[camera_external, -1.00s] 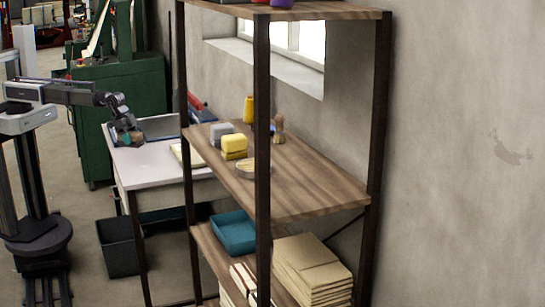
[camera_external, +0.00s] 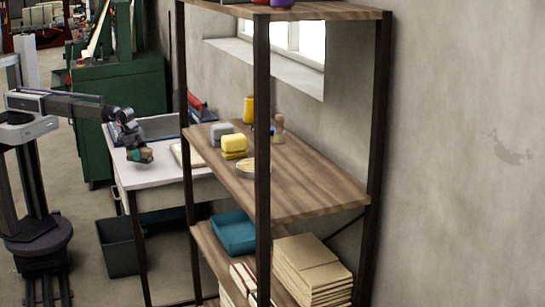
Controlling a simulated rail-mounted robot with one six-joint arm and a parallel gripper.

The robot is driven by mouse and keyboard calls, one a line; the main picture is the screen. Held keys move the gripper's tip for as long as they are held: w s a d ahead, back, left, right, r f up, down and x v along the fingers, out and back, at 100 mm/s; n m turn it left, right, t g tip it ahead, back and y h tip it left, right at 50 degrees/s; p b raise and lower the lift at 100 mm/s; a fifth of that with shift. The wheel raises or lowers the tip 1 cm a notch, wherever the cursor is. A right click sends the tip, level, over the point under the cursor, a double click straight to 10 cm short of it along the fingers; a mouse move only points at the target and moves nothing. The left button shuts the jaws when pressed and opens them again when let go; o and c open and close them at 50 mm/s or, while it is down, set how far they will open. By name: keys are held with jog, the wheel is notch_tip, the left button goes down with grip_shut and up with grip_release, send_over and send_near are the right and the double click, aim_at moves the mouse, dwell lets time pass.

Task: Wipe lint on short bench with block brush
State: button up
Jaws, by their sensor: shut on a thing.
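My gripper (camera_external: 136,147) is over the near left part of the short white bench (camera_external: 150,174). It is shut on a small block brush (camera_external: 142,155), which shows a brown upper part and a teal-green part. The brush is at or just above the bench top; I cannot tell whether it touches. Lint on the bench is too small to make out. A shelf post and the shelf hide the right part of the bench.
A wooden shelf rack (camera_external: 300,185) stands in front on the right, holding yellow and grey blocks (camera_external: 234,145). A pale flat item (camera_external: 185,154) lies on the bench's right side. A dark bin (camera_external: 118,246) stands below, and a green cabinet (camera_external: 120,100) behind.

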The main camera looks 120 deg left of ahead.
aim_at(141, 147)
notch_tip(141, 147, down, 4)
jog(key=b, duration=0.2)
jog(key=shift+r+b, duration=0.2)
jog(key=shift+b, duration=0.2)
jog(key=shift+w+a+r+p, duration=0.3)
jog(key=shift+w+a, duration=0.3)
jog(key=shift+a, duration=0.05)
jog(key=shift+w+a, duration=0.75)
jog(key=shift+a, duration=0.1)
jog(key=shift+s+d+f, duration=0.1)
jog(key=shift+s+d, duration=0.1)
jog(key=shift+s, duration=0.1)
jog(key=shift+s+d, duration=1)
jog(key=shift+d, duration=0.2)
jog(key=shift+s+d+r+p, duration=0.1)
jog(key=shift+d+r+p, duration=0.05)
jog(key=shift+r+p, duration=0.75)
notch_tip(141, 147, up, 6)
jog(key=p, duration=0.5)
jog(key=shift+p, duration=0.35)
jog(key=shift+f, duration=0.1)
